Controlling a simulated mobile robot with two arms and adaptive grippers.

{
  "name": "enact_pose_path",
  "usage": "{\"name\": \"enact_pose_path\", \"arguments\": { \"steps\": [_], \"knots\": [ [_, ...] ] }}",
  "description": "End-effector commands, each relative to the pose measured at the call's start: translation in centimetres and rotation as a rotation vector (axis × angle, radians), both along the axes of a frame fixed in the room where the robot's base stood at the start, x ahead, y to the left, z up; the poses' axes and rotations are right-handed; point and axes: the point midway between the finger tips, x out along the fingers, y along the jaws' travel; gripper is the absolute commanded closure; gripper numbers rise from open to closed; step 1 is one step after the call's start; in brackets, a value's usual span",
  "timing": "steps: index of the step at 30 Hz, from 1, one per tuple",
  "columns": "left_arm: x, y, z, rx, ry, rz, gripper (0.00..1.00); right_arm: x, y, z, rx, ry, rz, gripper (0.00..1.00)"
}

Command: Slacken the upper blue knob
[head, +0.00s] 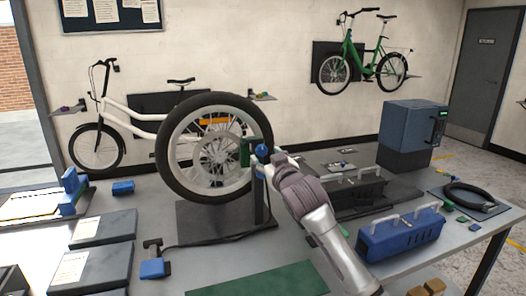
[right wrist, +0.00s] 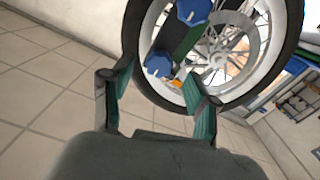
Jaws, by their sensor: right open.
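A white-rimmed wheel with a black tire (head: 172,140) stands upright in a dark stand on the bench. Beside its hub, the upper blue knob (head: 262,150) and a lower blue knob (head: 259,170) sit on the stand's post. My right gripper (head: 268,163) is at the knobs, partly covering them. In the right wrist view my right gripper (right wrist: 158,95) is open and empty. One blue knob (right wrist: 158,64) shows ahead between its fingertips, and another blue knob (right wrist: 194,10) shows higher in the picture, beyond the fingers. Contact cannot be told. My left gripper is not in view.
A blue-grey box (head: 410,130) stands at the back right. A green mat (head: 262,281) is at the front. Dark flat cases (head: 100,268) lie at the left.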

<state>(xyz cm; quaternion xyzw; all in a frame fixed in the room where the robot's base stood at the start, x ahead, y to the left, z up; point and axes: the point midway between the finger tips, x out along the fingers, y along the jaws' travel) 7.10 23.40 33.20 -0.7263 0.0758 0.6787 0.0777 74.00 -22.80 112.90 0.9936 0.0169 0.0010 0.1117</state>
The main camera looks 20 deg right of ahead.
Motion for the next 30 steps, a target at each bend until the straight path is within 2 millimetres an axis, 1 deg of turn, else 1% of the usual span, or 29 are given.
{"name": "enact_pose_path", "arguments": {
  "steps": [1, 3, 7, 12, 19, 20, 30],
  "knots": [
    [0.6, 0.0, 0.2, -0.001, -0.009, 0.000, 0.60, 0.9, 0.0, 0.2, 0.000, 0.001, -0.001, 0.40],
    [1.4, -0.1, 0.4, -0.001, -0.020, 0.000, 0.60, 1.8, 0.0, 0.2, 0.000, 0.000, -0.001, 0.40],
    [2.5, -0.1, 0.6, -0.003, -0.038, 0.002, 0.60, 3.0, 0.1, 0.1, 0.000, 0.000, 0.000, 0.40],
    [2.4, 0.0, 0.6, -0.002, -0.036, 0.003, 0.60, 3.6, 0.2, 0.0, 0.000, 0.000, 0.000, 0.40],
    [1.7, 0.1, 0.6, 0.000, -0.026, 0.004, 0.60, 3.7, 0.1, 0.0, 0.000, 0.000, 0.000, 0.40],
    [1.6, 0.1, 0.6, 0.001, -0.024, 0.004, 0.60, 3.7, 0.1, 0.0, 0.000, 0.000, 0.000, 0.42],
    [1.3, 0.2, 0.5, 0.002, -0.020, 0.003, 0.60, 3.7, 0.1, 0.0, 0.000, 0.000, 0.000, 0.99]
  ]
}}
